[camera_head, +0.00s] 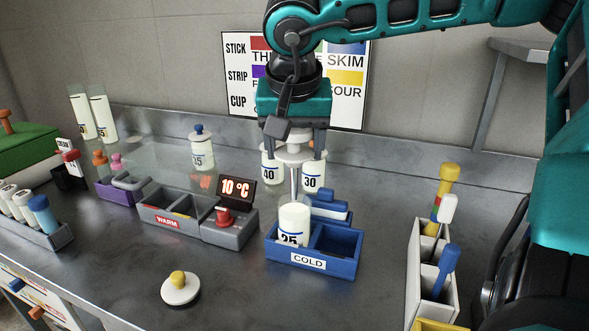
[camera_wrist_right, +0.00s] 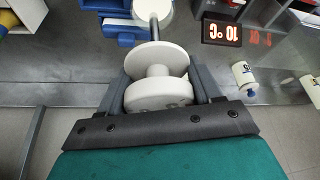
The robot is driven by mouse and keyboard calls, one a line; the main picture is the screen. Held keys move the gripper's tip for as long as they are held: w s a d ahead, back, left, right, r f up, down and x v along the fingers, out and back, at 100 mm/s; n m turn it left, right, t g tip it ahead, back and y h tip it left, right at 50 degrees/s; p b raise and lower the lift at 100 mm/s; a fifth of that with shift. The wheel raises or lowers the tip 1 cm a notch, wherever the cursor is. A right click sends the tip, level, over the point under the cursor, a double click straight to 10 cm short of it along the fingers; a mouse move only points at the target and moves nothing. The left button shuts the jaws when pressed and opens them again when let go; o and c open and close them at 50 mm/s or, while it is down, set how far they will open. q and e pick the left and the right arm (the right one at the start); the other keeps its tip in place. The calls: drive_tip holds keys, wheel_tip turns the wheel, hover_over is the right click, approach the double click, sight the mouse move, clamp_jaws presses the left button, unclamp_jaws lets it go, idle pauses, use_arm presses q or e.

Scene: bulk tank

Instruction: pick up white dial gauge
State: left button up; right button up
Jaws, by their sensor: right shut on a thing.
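The white dial gauge (camera_head: 294,152) has a round white head and a thin grey stem pointing down. In the right wrist view the gauge (camera_wrist_right: 158,92) sits between the two fingers. My right gripper (camera_head: 293,147) is shut on its head, above the blue COLD box (camera_head: 340,262). The stem reaches down to the white bottle marked 25 (camera_head: 294,222) in the left compartment of that box. I cannot tell whether the stem tip is inside the bottle or just over it. My left gripper is not in view.
Bottles marked 40 (camera_head: 269,172) and 30 (camera_head: 313,177) stand behind. A grey WARM box (camera_head: 165,222) with a 10 °C display (camera_head: 236,190) is at left. A white rack (camera_head: 415,270) with tools stands at right. A white lid with yellow knob (camera_head: 180,290) lies in front.

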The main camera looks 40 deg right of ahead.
wheel_tip(320, 180, up, 10)
drive_tip(key=shift+p, duration=0.85)
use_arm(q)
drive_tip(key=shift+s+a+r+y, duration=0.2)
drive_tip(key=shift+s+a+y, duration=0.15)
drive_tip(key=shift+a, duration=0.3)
use_arm(e)
drive_tip(key=shift+r, duration=0.5)
drive_tip(key=shift+r, duration=0.1)
